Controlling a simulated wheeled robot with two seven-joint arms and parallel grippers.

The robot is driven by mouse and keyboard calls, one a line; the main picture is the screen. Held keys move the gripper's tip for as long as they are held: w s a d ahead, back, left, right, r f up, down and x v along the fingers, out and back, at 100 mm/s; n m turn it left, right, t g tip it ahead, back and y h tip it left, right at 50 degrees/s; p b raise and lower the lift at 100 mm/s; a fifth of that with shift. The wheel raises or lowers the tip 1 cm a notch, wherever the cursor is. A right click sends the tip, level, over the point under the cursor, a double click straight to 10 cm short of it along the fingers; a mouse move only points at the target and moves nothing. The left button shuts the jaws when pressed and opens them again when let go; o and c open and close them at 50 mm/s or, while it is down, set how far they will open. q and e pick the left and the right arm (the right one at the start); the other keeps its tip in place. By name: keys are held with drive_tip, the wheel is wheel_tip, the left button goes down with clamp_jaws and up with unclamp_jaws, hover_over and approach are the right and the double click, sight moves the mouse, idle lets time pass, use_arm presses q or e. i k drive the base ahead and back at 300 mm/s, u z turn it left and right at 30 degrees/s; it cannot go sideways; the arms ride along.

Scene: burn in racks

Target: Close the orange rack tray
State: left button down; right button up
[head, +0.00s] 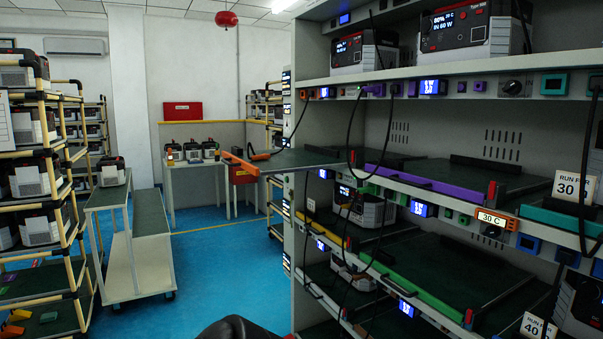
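The orange rack tray (310,158) sticks out to the left from the middle level of the rack. Its dark green deck is level, and its orange front edge (238,163) stands well clear of the rack frame. No unit shows on the visible part of its deck. A black cable hangs from the shelf above down to the tray's front end. Neither of my grippers is in view.
The purple-edged tray (428,183), yellow-edged tray (325,220) and green-edged tray (420,289) sit in the rack (447,139). Black cables hang in front. A grey cart (128,255) stands left. Blue floor (220,262) between cart and rack is clear.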

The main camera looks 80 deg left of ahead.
sight(308, 157)
drive_tip(key=u, duration=3.5)
drive_tip(key=i, duration=1.45)
drive_tip(key=z, duration=0.5)
